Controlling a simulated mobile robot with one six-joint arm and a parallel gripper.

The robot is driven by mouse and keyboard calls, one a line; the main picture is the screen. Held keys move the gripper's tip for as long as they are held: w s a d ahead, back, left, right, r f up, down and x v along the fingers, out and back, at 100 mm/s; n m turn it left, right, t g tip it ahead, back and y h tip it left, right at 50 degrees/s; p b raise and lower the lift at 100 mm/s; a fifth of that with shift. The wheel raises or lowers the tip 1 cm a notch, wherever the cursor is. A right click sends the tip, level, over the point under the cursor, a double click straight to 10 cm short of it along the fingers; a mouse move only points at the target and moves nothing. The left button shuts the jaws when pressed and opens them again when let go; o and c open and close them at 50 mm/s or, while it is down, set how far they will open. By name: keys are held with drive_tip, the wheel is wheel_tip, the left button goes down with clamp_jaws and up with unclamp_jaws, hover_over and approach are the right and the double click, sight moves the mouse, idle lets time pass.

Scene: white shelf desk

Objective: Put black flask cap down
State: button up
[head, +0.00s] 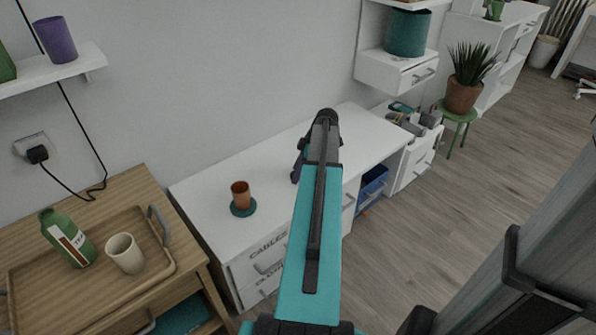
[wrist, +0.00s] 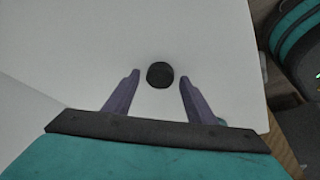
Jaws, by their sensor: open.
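The black flask cap (wrist: 160,74) is a small dark disc on the white desk top (wrist: 215,60) in the wrist view. My gripper (wrist: 160,80) is open, with its purple fingers on either side of the cap. A gap shows between the cap and each finger. In the head view my gripper (head: 298,166) is over the right part of the white desk, mostly behind my arm. The cap is hidden in that view.
A wooden tray (head: 100,297) with a green bottle (head: 66,240) and a pale cup (head: 125,254) is further left. The desk between cup and gripper looks clear.

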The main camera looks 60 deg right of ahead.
drive_tip(key=p+v, duration=0.3)
drive_tip(key=v, duration=0.9)
idle(0.7)
